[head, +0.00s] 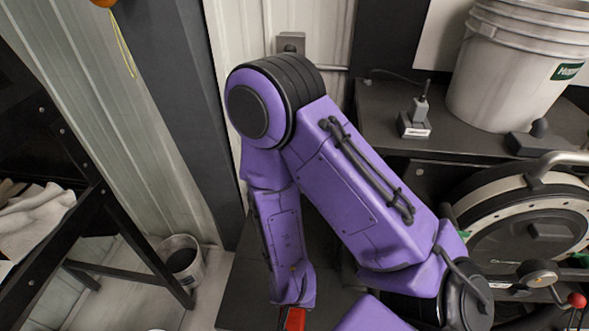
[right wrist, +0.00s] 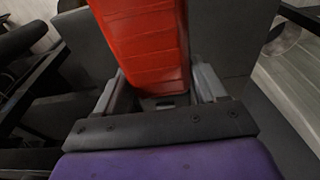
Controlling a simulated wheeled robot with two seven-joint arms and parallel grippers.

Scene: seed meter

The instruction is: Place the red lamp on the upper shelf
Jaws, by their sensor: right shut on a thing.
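The red lamp (right wrist: 145,45) shows in the right wrist view as a ribbed red body between the two grey fingers of my right gripper (right wrist: 163,88). The gripper is shut on it, and its far end runs out of the top of the picture. In the head view only a small red piece of the lamp (head: 293,320) shows at the bottom edge, below my purple right wrist. A dark shelf surface (head: 385,100) lies at the upper right of the head view, apart from the lamp. I cannot tell whether it is the upper shelf. My left gripper is not in view.
A large white bucket (head: 515,70) stands on the dark surface, with a small grey device (head: 414,122) beside it. A round metal machine (head: 530,225) is below at right. A black rack (head: 95,190) with cloths (head: 35,220) stands left. A small bin (head: 182,262) is on the floor.

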